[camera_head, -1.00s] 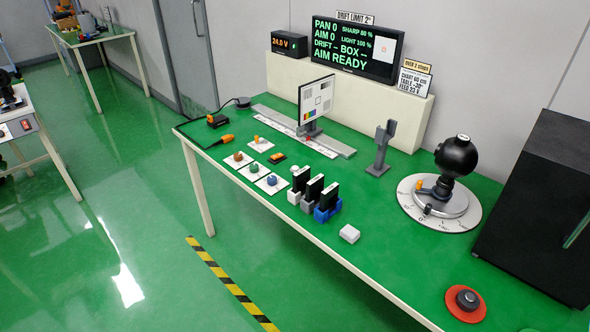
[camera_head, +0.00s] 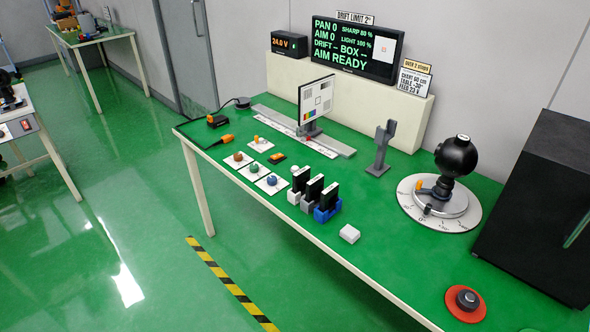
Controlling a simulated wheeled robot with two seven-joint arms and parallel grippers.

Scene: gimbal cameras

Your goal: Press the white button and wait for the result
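A small white block (camera_head: 350,234) lies on the green table top near its front edge, right of the card holders. I cannot tell whether it is the white button. A dark round button (camera_head: 467,299) on a red disc sits at the right front of the table. The dark screen (camera_head: 356,49) on the back ledge reads PAN 0, AIM 0, SHARP 80 %, LIGHT 100 %, DRIFT --, BOX -- and AIM READY. Neither of my grippers is in view.
A black ball head (camera_head: 456,157) stands on a white dial (camera_head: 411,207) at right, beside a large black box (camera_head: 540,205). A test chart (camera_head: 316,101) stands on a rail. Several black cards stand in holders (camera_head: 328,211). The table's right front is mostly clear.

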